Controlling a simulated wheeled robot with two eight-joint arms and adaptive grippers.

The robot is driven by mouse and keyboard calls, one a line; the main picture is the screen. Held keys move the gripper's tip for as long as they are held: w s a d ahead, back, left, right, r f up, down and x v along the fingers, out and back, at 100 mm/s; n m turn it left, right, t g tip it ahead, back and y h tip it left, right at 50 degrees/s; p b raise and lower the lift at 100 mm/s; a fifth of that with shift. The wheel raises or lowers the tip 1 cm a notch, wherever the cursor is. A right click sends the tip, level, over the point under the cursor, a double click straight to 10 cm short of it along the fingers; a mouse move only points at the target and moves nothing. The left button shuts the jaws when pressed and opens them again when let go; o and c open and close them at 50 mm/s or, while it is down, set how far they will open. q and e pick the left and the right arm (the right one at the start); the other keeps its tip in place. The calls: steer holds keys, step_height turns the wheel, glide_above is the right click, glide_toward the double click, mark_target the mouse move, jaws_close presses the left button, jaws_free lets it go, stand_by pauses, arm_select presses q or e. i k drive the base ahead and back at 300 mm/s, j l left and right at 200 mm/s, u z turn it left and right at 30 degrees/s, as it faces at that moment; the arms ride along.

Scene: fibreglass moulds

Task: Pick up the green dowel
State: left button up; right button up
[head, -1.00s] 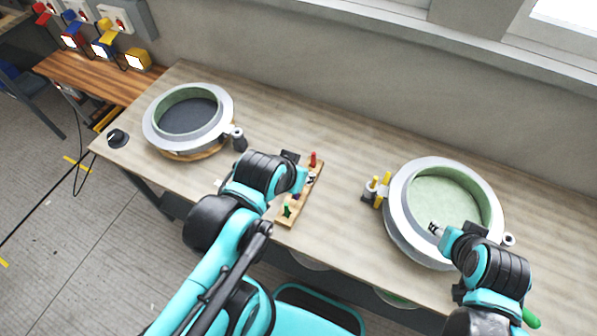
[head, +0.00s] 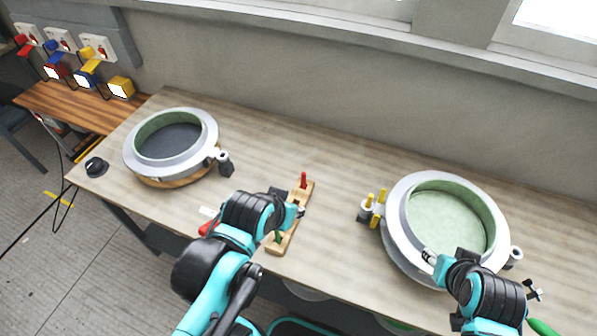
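The green dowel (head: 278,237) is a small green piece at the near end of a narrow wooden rack (head: 287,238). It is partly hidden by my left arm. A red dowel (head: 303,180) stands upright at the rack's far end. My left gripper (head: 300,211) is over the middle of the rack, between the two dowels. Its fingers are too small and covered to show whether they are open. My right gripper (head: 430,257) is over the near left rim of the right mould (head: 397,236); its finger state is unclear.
A round mould (head: 198,154) sits at the left on a wooden base. Yellow pegs (head: 376,201) stand beside the right mould. A red object (head: 207,228) is partly hidden behind my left arm. A green handle-like object (head: 541,327) is at the bottom right. The bench between rack and right mould is clear.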

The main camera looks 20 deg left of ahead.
mark_target(277, 235)
steer(key=k+j+z, duration=0.2)
steer(key=j, duration=0.15)
steer(key=k+j+z, duration=0.15)
steer(key=j, duration=0.2)
steer(key=k+j+z, duration=0.2)
steer(key=i+j, duration=0.05)
steer(key=j, duration=0.05)
